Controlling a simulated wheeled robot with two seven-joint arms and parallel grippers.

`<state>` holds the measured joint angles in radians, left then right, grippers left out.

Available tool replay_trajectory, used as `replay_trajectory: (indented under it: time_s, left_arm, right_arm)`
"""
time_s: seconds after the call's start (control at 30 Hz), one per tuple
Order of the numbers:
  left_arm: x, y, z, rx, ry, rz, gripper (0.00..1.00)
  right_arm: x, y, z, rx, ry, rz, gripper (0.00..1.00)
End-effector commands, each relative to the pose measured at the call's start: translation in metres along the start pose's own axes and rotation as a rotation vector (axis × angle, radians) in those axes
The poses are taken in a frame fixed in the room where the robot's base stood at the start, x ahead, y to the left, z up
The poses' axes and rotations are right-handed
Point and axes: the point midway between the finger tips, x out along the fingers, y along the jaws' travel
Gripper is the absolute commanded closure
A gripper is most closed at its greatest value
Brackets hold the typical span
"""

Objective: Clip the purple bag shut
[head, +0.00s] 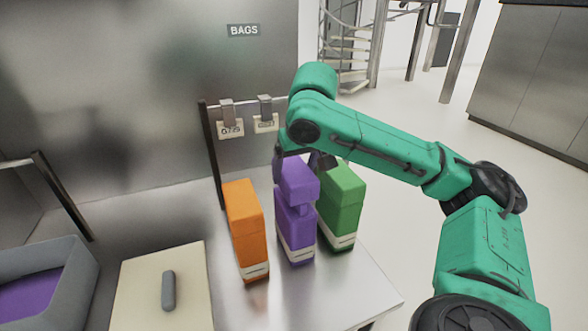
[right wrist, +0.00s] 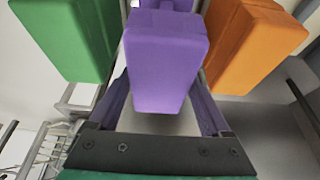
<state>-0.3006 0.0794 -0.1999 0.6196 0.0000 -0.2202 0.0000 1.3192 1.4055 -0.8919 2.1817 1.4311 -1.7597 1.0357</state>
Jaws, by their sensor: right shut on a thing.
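The purple bag (head: 295,235) stands upright on the metal counter between two other bags, with a white band near its base. It narrows to a neck below a blocky upper part, which also fills the middle of the right wrist view (right wrist: 165,60). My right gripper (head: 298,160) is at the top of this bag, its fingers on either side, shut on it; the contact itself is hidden. Two grey clips, a left one (head: 227,112) and a right one (head: 265,107), hang on a rail behind, with white tags. My left gripper is not in view.
An orange bag (head: 245,230) stands close on the left and a green bag (head: 342,205) close on the right. A pale board with a grey handle (head: 168,290) and a grey bin (head: 75,275) lie further left. The counter's front right is clear.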

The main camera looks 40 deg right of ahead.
Motion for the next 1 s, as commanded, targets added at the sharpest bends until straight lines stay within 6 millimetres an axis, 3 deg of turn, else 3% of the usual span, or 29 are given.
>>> replay_trajectory:
  time_s: [1.0]
  left_arm:
    - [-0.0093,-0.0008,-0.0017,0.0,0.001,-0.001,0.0]
  right_arm:
    - [-0.0002,0.0002,0.0001,0.0,0.001,0.001,0.74]
